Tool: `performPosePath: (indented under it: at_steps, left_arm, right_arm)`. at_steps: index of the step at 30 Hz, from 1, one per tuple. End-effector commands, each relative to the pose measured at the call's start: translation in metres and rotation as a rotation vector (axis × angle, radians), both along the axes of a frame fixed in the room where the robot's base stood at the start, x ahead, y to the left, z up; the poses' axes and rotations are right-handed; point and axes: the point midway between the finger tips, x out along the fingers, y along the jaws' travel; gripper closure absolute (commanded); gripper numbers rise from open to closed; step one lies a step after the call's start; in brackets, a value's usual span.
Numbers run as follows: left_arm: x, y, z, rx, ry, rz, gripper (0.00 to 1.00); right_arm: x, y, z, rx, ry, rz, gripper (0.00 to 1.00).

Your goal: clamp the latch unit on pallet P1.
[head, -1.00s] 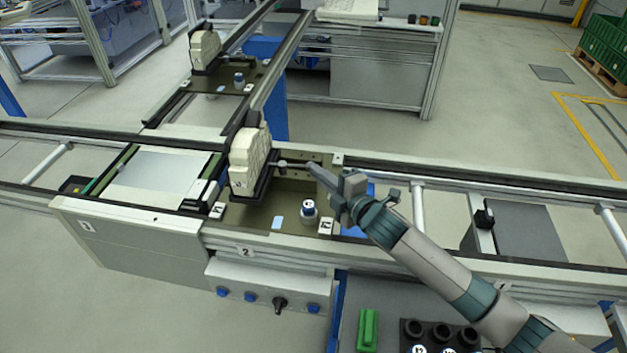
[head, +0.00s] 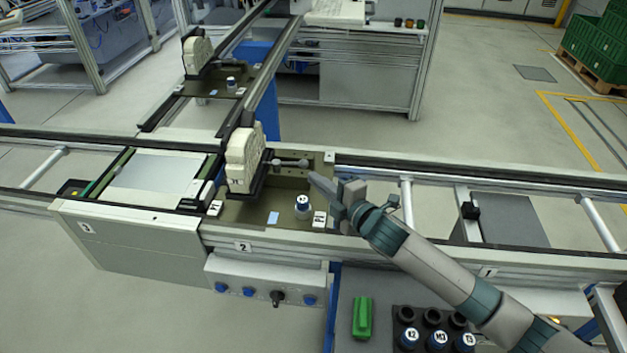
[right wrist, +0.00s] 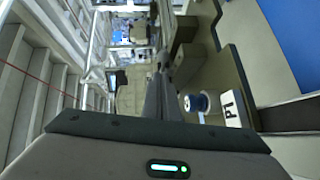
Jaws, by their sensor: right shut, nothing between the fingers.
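Pallet P1 (head: 245,214) sits on the line, with its P1 label (head: 319,219) at the front right corner; the label also shows in the right wrist view (right wrist: 231,108). The beige latch unit (head: 242,165) stands upright in a dark holder on the pallet's left part. My left gripper is out of view.
Another pallet with a similar beige unit (head: 198,55) is on the branch behind. A green block (head: 362,317) and a black holder with capped pieces (head: 433,319) are at the front.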

Motion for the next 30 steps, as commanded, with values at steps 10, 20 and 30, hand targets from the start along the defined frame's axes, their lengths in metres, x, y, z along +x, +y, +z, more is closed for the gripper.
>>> performPosePath:
  at_steps: [10,20,30]
  left_arm:
    - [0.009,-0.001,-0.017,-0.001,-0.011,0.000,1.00]
    - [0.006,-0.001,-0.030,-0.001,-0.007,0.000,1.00]
    - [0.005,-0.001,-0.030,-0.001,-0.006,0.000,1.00]
  right_arm:
    - [-0.028,-0.029,0.002,-0.003,-0.002,-0.001,1.00]
    - [-0.057,-0.057,0.009,-0.001,0.001,-0.001,1.00]
    - [-0.060,-0.060,0.012,0.001,0.001,0.000,1.00]
